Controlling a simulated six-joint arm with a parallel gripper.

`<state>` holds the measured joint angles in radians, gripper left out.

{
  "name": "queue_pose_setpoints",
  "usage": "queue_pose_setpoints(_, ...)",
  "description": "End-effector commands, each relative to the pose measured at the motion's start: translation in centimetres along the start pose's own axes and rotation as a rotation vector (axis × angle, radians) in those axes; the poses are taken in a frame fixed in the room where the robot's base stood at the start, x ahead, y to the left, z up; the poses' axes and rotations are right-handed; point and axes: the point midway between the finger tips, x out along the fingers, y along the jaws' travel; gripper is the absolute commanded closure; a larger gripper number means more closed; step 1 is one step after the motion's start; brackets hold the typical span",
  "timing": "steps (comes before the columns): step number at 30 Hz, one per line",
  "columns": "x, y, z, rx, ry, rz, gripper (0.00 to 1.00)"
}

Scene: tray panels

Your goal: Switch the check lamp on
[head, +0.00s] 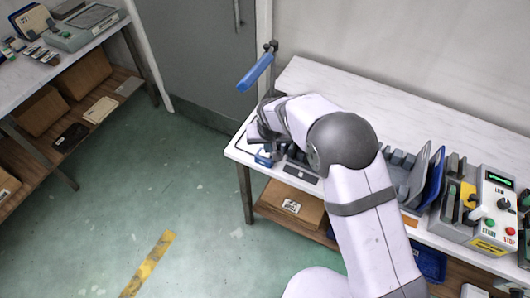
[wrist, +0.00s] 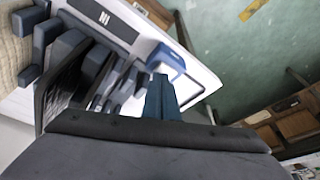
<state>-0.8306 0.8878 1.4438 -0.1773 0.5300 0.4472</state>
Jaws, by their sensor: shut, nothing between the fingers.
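A blue bar-shaped head (head: 255,72) on a thin grey post, which looks like the check lamp, stands at the left end of the white table in the head view. I see no glow from it; its underside is hidden. A small blue box (head: 264,157) sits near the table's front left corner and shows in the wrist view (wrist: 166,61). I cannot tell whether it bears the lamp's switch. My gripper (wrist: 160,84) is shut and empty, its fingertips near this box; I cannot tell whether they touch. In the head view my arm hides the fingers.
Racked grey and blue panels (head: 430,180) stand to the right on the table (head: 385,112). Beyond them is a control box (head: 490,210) with green and red buttons. A dark flat plate (head: 300,172) lies along the front edge. Another bench (head: 75,55) stands at left.

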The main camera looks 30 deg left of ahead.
Motion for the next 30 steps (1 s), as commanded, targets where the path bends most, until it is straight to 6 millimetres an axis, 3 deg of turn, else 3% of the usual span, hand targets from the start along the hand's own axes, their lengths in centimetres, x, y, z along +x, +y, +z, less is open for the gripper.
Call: queue_pose_setpoints(30, 0.88, 0.00, 0.27, 0.000, 0.000, 0.000, 1.00)
